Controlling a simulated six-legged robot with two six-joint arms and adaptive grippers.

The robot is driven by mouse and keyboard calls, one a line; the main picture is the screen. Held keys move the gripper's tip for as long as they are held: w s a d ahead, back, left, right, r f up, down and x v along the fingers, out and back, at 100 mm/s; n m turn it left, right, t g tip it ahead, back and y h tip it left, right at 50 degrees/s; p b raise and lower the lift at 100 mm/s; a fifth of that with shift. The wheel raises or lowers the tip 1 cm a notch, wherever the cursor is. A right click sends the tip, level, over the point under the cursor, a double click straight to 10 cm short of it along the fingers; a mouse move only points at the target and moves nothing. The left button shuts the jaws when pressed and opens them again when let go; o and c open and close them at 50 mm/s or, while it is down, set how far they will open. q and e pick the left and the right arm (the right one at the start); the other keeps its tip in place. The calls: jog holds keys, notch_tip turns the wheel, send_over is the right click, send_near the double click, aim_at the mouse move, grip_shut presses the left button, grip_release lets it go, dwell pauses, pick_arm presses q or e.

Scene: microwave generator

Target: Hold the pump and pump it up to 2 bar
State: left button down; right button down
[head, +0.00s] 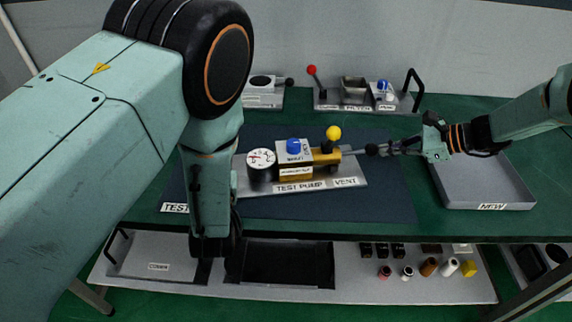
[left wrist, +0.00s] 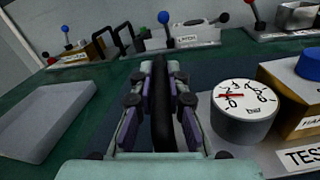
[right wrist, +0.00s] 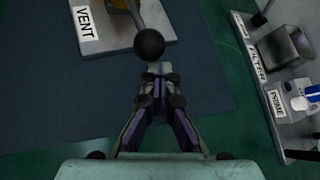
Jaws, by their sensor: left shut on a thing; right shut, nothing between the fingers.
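The test pump (head: 300,165) stands on a grey base plate on the dark mat. It has a white gauge (head: 261,159) with a red needle, a blue knob (head: 294,146), a yellow ball (head: 333,132) and a rod ending in a black ball (head: 371,149). The gauge also shows in the left wrist view (left wrist: 243,106); its reading is too small to tell. My left gripper (left wrist: 163,85) is shut on a black handle (left wrist: 161,110) left of the gauge; my arm hides this in the head view. My right gripper (head: 393,148) is shut and empty, fingertips just beside the black ball (right wrist: 149,44).
An empty grey tray (head: 480,190) labelled NEW lies at the right. Fixtures with a red-knobbed lever (head: 312,70) and a filter box (head: 354,88) stand at the back. A lower shelf (head: 350,290) holds small parts. The mat in front of the pump is clear.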

aim_at(377, 149)
pick_arm(q)
jog(key=shift+s+f, duration=0.1)
jog(key=shift+f, duration=0.15)
pick_arm(e)
jog(key=shift+a, duration=0.4)
jog(key=shift+s+a, duration=0.15)
jog(key=shift+a, duration=0.5)
jog(key=shift+s+a, duration=0.15)
jog(key=shift+a, duration=0.6)
pick_arm(q)
jog(key=shift+d, duration=0.1)
pick_arm(e)
jog(key=shift+a, duration=0.1)
jog(key=shift+s+a, duration=0.15)
jog(key=shift+a, duration=0.45)
